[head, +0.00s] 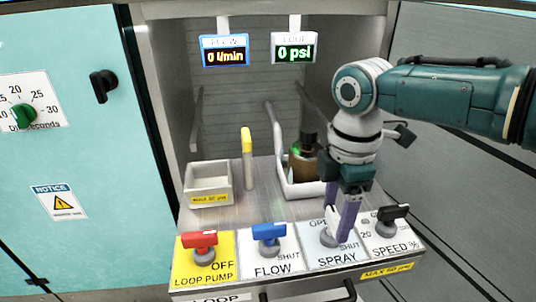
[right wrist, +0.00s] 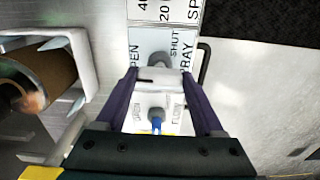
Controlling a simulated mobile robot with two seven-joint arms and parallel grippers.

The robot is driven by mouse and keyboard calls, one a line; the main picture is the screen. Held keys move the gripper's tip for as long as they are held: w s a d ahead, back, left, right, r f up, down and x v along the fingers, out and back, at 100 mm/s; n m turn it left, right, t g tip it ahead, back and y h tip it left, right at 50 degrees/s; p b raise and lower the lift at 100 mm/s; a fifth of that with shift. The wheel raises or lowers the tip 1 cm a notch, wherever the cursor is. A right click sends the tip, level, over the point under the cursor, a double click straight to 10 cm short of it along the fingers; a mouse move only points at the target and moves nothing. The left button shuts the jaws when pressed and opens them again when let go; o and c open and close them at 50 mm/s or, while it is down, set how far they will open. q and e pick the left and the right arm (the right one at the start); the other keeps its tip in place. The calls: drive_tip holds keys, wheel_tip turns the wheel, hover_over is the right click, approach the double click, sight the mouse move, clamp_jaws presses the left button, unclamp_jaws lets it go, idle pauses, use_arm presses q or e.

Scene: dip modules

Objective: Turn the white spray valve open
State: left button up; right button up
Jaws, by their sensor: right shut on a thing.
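The white spray valve handle (right wrist: 158,77) sits between the purple fingers of my right gripper (right wrist: 160,85) in the right wrist view. The gripper is shut on it. In the head view my right gripper (head: 338,220) reaches down onto the spray panel (head: 348,262), and its fingers hide most of the handle. The valve's grey base (head: 329,241) shows below them. The panel carries the words OPEN and SHUT; I cannot tell the handle's exact angle. My left gripper is not in view.
The red loop pump handle (head: 199,240) and blue flow handle (head: 269,232) stand to the left, and the black speed handle (head: 393,212) close on the right. A flow display (head: 225,51) reads 0 l/min, and a loop display (head: 295,48) reads 0 psi. A brown-and-black cylinder (head: 303,165) stands behind.

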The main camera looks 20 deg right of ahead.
sight(335, 217)
drive_tip(key=shift+a+n, duration=0.1)
drive_tip(key=shift+n, duration=0.2)
drive_tip(key=o, duration=1.4)
drive_tip(key=shift+r, duration=0.1)
wheel_tip(335, 217, up, 10)
drive_tip(key=p, duration=0.3)
drive_tip(key=shift+p, duration=0.4)
